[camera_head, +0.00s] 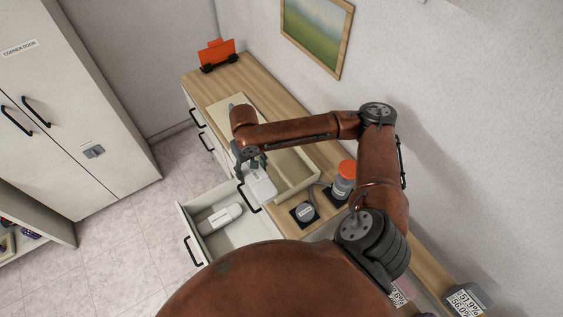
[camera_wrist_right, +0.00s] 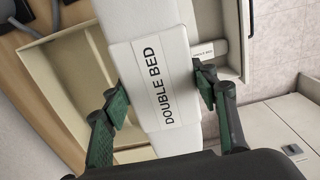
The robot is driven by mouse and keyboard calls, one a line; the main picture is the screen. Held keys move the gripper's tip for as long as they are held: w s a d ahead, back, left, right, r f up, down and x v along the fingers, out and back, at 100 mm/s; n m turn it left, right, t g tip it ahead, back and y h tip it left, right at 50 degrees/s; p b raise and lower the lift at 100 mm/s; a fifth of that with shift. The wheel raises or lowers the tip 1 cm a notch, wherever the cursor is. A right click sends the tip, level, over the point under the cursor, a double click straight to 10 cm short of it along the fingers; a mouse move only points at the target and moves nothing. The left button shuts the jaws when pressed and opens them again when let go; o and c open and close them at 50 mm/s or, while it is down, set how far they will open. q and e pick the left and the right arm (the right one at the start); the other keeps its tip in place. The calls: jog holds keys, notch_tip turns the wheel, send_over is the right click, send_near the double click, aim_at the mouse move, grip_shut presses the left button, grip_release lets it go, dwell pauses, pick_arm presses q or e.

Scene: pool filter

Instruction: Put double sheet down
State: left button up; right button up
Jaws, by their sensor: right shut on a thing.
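The double sheet is a white folded bundle labelled "DOUBLE BED" (camera_wrist_right: 160,75). My right gripper (camera_wrist_right: 163,93) is shut on it, with a green-padded finger on each side. In the head view the right gripper (camera_head: 254,165) holds the double sheet (camera_head: 263,188) at the near side of the counter, by the open drawer. I cannot tell whether the sheet touches anything below. A beige open box (camera_head: 291,196) lies on the counter behind it, partly hidden by my arm. My left gripper is not in view.
The open white drawer (camera_head: 238,240) holds another white bundle (camera_head: 220,218), whose "BED" label shows in the right wrist view (camera_wrist_right: 203,50). An orange-lidded jar (camera_head: 344,180) and a dark square item (camera_head: 304,213) stand right of the box. An orange holder (camera_head: 218,54) is at the far end.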

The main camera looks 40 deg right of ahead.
jog(key=shift+d+r, duration=0.5)
jog(key=shift+d+p, duration=0.3)
jog(key=shift+p, duration=0.05)
jog(key=w+d+f, duration=0.2)
jog(key=d+f, duration=0.2)
jog(key=d, duration=0.4)
jog(key=p, duration=0.1)
send_near(280, 168)
jog(key=shift+a, duration=0.5)
jog(key=shift+d+f, duration=0.55)
jog(key=shift+f, duration=0.2)
notch_tip(280, 168, down, 3)
jog(key=shift+w+f+p, duration=0.15)
jog(key=shift+p, duration=0.25)
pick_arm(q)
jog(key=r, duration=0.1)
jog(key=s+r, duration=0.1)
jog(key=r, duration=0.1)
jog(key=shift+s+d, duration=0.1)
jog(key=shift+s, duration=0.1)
